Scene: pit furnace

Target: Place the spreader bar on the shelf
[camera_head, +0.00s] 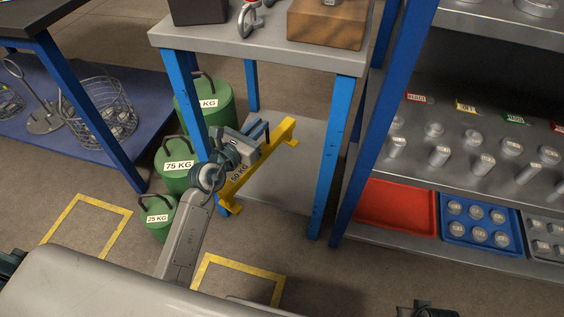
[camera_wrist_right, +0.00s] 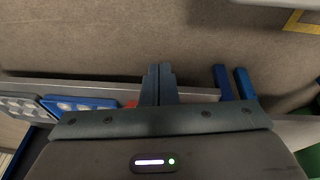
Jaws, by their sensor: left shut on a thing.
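The yellow spreader bar (camera_head: 238,182), marked with a KG label, is held in my left gripper (camera_head: 258,137). The gripper is shut on it near the middle and hides part of it. The bar is tilted in the picture, its far end over the grey lower shelf (camera_head: 290,185) of the blue-legged table and its near end by the shelf's front left. I cannot tell whether it touches the shelf. My right gripper (camera_wrist_right: 159,84) is shut and empty in the right wrist view, with its fingers together.
Green weights (camera_head: 175,165) stand left of the table's front leg (camera_head: 187,100). The tabletop (camera_head: 255,45) above carries a wooden block (camera_head: 328,24) and a shackle. A rack with a red tray (camera_head: 396,208) and a blue tray (camera_head: 478,240) stands right. Yellow floor frames (camera_head: 240,270) lie in front.

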